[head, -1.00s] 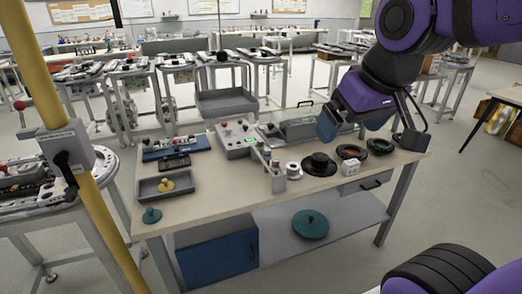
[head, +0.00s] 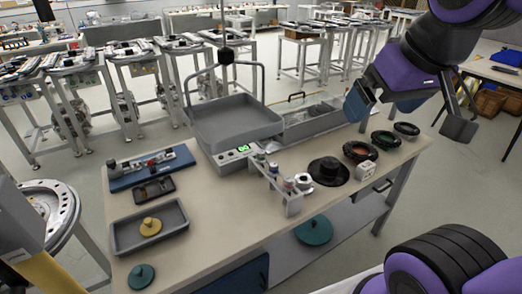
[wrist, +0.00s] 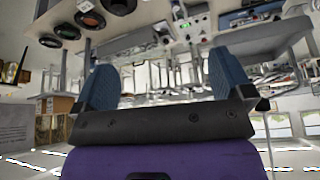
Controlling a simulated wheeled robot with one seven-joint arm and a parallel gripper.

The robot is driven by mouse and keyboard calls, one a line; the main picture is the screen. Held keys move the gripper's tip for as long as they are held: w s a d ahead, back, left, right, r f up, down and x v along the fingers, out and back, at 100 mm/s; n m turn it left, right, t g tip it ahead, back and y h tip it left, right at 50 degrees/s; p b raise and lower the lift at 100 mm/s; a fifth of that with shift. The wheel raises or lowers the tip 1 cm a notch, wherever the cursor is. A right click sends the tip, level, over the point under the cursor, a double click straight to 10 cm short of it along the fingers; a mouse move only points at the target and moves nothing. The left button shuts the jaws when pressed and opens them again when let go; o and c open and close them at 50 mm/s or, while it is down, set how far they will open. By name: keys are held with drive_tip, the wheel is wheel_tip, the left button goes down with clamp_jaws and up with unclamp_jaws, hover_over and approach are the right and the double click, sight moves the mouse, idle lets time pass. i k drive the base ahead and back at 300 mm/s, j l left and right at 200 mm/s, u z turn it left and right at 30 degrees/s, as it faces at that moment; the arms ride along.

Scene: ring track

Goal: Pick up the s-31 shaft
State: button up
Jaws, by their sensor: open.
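No label reading s-31 is legible, so I cannot tell which part is the s-31 shaft. A small grey rack (head: 292,203) on the workbench (head: 215,230) holds several small upright parts (head: 272,169), too small to identify. My gripper (head: 383,103) is up at the right, above and beyond the bench's far right part, clear of the rack. In the wrist view my gripper (wrist: 163,80) shows two blue fingers spread wide with nothing between them.
On the bench are a grey tray (head: 120,237) with a yellow knobbed part (head: 151,227), a blue fixture (head: 122,180), black rings (head: 385,139), a black flanged part (head: 328,171) and a white die-like cube (head: 366,171). A raised grey tray (head: 235,125) stands behind.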

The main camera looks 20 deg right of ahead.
sight(261, 159)
drive_tip(key=i+j, duration=0.1)
drive_tip(key=i+l+u, duration=0.2)
drive_tip(key=l, duration=0.2)
drive_tip(key=l+u, duration=0.2)
drive_tip(key=l, duration=0.2)
drive_tip(key=i+l+u, duration=0.2)
drive_tip(key=l, duration=0.25)
drive_tip(key=l+u, duration=0.2)
drive_tip(key=l, duration=0.2)
